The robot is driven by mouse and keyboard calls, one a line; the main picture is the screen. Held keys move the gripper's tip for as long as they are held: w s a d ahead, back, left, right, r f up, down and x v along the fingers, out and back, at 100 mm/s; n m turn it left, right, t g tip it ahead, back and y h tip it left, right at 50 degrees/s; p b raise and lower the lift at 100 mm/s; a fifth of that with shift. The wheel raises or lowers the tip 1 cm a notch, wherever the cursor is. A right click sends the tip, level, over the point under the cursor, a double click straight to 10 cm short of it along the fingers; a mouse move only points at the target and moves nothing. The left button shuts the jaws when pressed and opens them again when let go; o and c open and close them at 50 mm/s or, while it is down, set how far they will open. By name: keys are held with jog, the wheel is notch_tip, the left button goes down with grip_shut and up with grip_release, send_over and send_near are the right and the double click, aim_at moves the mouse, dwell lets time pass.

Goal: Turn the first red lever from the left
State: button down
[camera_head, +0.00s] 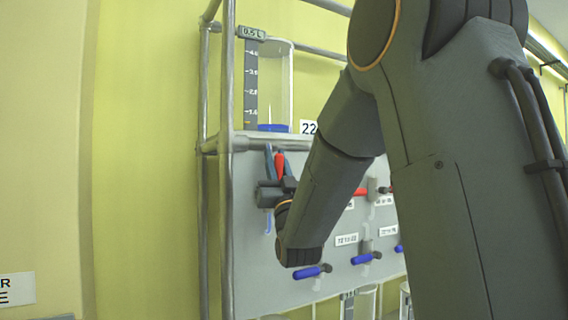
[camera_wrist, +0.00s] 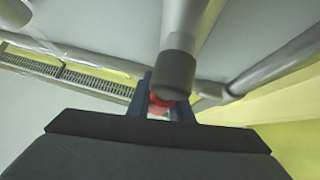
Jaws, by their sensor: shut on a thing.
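The leftmost red lever (camera_head: 279,164) points upward near the top left of the grey panel, just under the frame's horizontal bar. My gripper (camera_head: 275,153) is shut on this lever, with its dark fingers on either side of it. In the wrist view, the red lever (camera_wrist: 160,105) shows between the fingers of my gripper (camera_wrist: 162,98). It is partly hidden there by a dark-ended grey cylinder in front. Another red lever (camera_head: 360,192) lies roughly level farther right, partly covered by my arm.
Blue levers (camera_head: 307,272) (camera_head: 362,259) sit lower on the panel (camera_head: 255,290). A metal frame post (camera_head: 227,90) stands at the panel's left edge. A glass cylinder (camera_head: 283,80) with a scale rises above. My arm hides much of the right side.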

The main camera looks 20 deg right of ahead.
aim_at(280, 175)
jog(key=c, duration=1.6)
grip_release()
jog(key=shift+b+v, duration=0.35)
jog(key=shift+v, duration=3.55)
